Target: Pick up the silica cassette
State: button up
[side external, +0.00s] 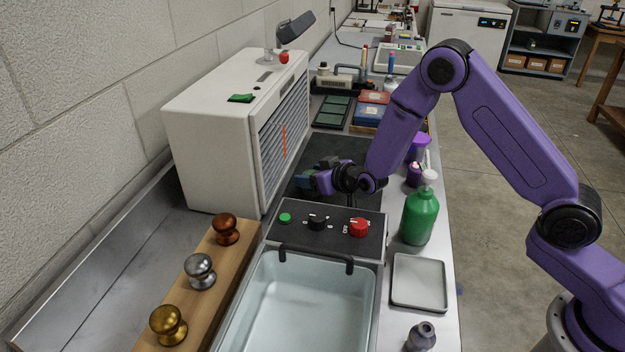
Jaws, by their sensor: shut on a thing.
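My gripper (314,181) is low over the dark mat (352,152), just right of the white cabinet's slatted front. It is shut on a small dull green-blue piece (304,180), which seems to be the silica cassette. The fingers and wrist hide part of it, and its full shape is too small to make out. I cannot tell whether it touches the mat or is raised above it.
The white cabinet (212,140) stands close on the left. A control panel (325,231) and pale basin (305,305) lie in front. A green bottle (420,217) and grey tray (420,281) stand right. Dark green slides (332,111) and boxes (368,115) lie behind.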

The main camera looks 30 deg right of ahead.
jog(key=shift+r, duration=0.1)
jog(key=shift+r, duration=0.5)
notch_tip(320, 180, up, 2)
jog(key=w+r+v, duration=0.1)
jog(key=r+v, duration=0.1)
jog(key=v, duration=1.4)
jog(key=shift+d+r, duration=0.3)
jog(key=shift+r, duration=0.1)
